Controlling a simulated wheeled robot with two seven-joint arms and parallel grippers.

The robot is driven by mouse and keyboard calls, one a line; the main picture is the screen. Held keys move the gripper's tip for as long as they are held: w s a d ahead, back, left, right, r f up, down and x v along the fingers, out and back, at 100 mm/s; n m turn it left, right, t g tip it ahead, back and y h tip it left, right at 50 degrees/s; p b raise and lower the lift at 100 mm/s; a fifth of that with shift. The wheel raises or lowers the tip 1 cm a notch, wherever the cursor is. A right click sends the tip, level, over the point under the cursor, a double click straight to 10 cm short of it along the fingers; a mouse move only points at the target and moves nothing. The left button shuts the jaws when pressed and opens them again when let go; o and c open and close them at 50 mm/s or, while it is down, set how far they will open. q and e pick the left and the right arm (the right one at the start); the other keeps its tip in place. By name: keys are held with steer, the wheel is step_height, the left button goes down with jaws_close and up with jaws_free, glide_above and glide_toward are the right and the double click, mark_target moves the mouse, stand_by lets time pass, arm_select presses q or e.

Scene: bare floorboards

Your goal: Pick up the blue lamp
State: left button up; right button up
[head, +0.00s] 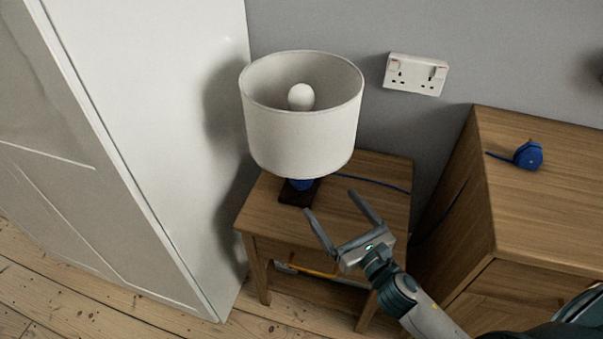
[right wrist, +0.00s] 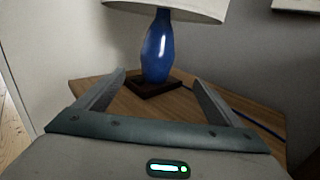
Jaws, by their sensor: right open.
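The blue lamp stands upright on a small wooden table (head: 375,172). In the head view its white drum shade (head: 302,135) hides most of the blue body (head: 301,184), and its dark square base (head: 297,196) shows below. In the right wrist view the glossy blue body (right wrist: 158,48) stands on the dark base (right wrist: 153,87), ahead of and between my fingers. My right gripper (head: 337,222) is open and empty, in front of and to the right of the lamp, apart from it. It also shows in the right wrist view (right wrist: 158,92). My left gripper is not in view.
A white cabinet (head: 130,130) stands close on the left. A wooden dresser (head: 545,215) is on the right, with a blue plug (head: 528,155) on top. A blue cord (head: 365,182) runs behind the lamp. A wall socket (head: 415,75) is behind.

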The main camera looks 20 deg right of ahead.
mark_target(309, 179)
steer(key=w, duration=0.3)
steer(key=w+a, duration=0.1)
steer(key=w, duration=0.3)
steer(key=shift+w+a, duration=0.1)
steer(key=shift+a, duration=0.1)
steer(key=shift+w+a, duration=0.3)
steer(key=shift+w, duration=0.5)
steer(key=shift+w+a, duration=0.3)
steer(key=shift+w, duration=0.55)
steer(key=shift+w+a, duration=0.3)
steer(key=shift+w, duration=0.5)
steer(key=shift+c, duration=0.5)
steer(key=c, duration=2)
steer(key=shift+w+r, duration=0.1)
steer(key=shift+r, duration=0.1)
steer(key=shift+c, duration=0.3)
